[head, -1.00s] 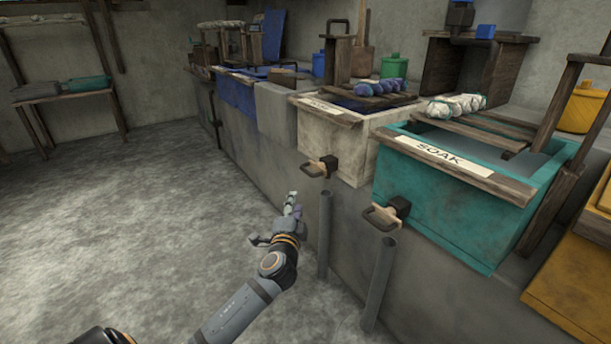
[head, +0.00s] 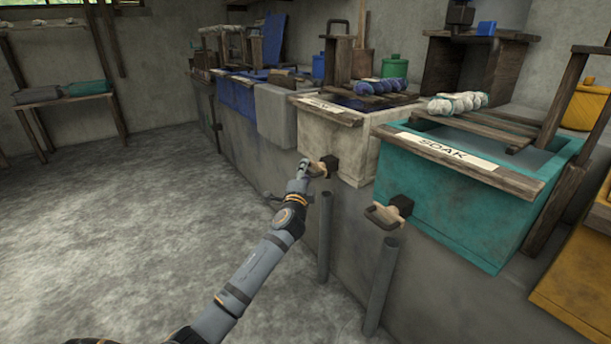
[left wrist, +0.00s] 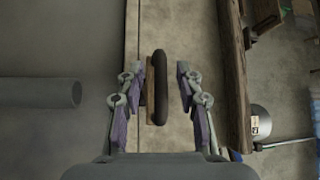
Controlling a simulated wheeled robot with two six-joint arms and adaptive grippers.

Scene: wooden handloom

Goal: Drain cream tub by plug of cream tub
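The cream tub (head: 346,150) stands on the ledge, with a dark handled plug (head: 324,166) on its front face. My left gripper (head: 304,172) is at the plug's handle in the head view. In the left wrist view, the plug (left wrist: 160,88) with its dark upright handle lies between the two fingers of my left gripper (left wrist: 160,95). The fingers are spread, with a gap on each side of the handle. The tub's liquid is mostly hidden by its front board and the slats on top. My right gripper is not in view.
A teal tub (head: 445,195) labelled SOAK, with its own plug (head: 388,213), stands to the right. Two grey pipes (head: 324,235) rise below the plugs. A yellow tub (head: 578,285) is at the far right. The floor at left is clear.

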